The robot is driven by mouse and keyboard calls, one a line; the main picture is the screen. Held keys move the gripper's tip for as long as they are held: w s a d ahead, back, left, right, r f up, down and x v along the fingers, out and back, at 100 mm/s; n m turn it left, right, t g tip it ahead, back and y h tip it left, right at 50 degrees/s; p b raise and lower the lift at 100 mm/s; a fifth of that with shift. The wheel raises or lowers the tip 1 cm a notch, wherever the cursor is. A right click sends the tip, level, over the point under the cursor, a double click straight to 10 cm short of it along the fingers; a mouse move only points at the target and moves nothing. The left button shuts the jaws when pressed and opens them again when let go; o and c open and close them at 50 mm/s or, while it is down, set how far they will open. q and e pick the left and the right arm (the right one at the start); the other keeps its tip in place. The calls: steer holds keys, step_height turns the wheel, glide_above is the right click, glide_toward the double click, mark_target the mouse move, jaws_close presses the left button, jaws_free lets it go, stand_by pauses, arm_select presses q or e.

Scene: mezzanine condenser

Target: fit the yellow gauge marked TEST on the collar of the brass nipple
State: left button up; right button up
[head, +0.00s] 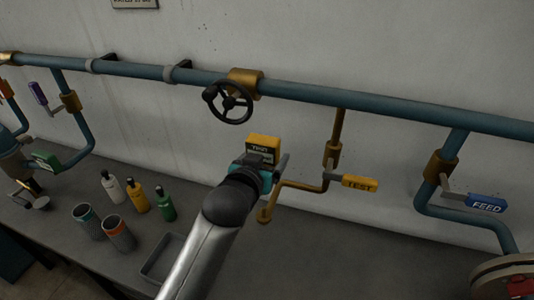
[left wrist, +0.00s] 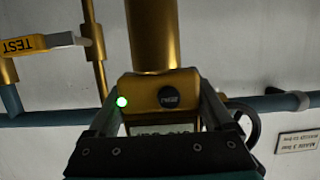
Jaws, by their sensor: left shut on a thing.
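The yellow gauge (head: 263,143), marked TEST, is held upright in my left gripper (head: 264,163) in front of the wall. In the head view, a brass pipe (head: 303,187) bends left from the TEST valve to a brass end (head: 265,214), below the gripper. Its collar is not clearly visible.
A yellow TEST lever (head: 360,183) sticks out right of the gauge. A black handwheel (head: 229,103) hangs up left. Bottles (head: 137,198), cups (head: 118,233) and a tray (head: 163,257) stand on the bench at left. A blue FEED lever (head: 486,203) is far right.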

arm_select(q)
step_height(320, 180, down, 6)
steer(key=b, duration=0.3)
steer(key=shift+r+b, duration=0.2)
steer(key=shift+b, duration=0.2)
stand_by(0.3)
steer(key=shift+p, duration=1)
stand_by(1.0)
steer(key=shift+f+b, duration=1.5)
steer(key=shift+f, duration=0.85)
steer(key=o, duration=1.4)
steer(key=shift+o, duration=0.4)
steer(key=shift+f, duration=0.1)
steer(key=v, duration=1.5)
steer(key=shift+s, duration=0.15)
